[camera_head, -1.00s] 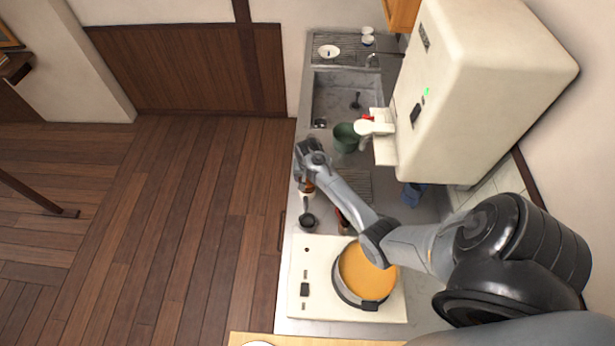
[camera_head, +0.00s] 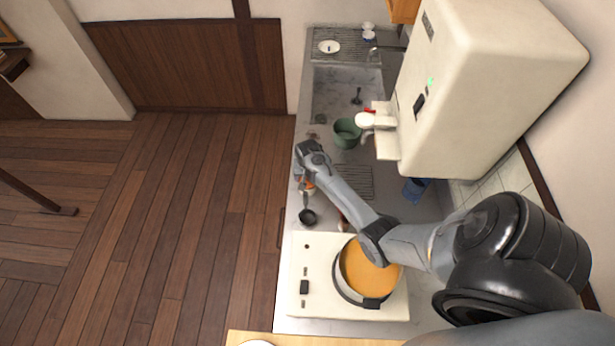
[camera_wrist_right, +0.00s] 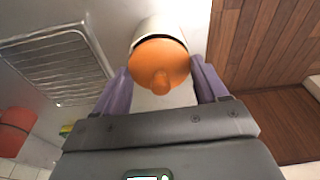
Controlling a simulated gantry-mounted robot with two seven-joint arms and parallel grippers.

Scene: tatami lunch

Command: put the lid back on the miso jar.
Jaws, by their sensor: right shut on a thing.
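An orange lid (camera_wrist_right: 160,66) with a round knob lies between my right gripper's two fingers (camera_wrist_right: 161,78) in the right wrist view. The right gripper is shut on it. The white miso jar (camera_wrist_right: 158,27) shows just behind and under the lid, with a dark gap along the rim at its upper left. I cannot tell if the lid is seated. In the head view my right gripper (camera_head: 305,168) is over the counter's left edge, with the white-and-orange jar (camera_head: 307,188) partly hidden below it. My left gripper is not in view.
A dark ladle (camera_head: 307,217) lies just below the jar. A cooker with an orange-filled pot (camera_head: 366,268) stands nearer, and a green pot (camera_head: 346,134) stands beyond. A drain rack (camera_wrist_right: 62,66) lies left of the jar in the wrist view. The floor left of the counter is free.

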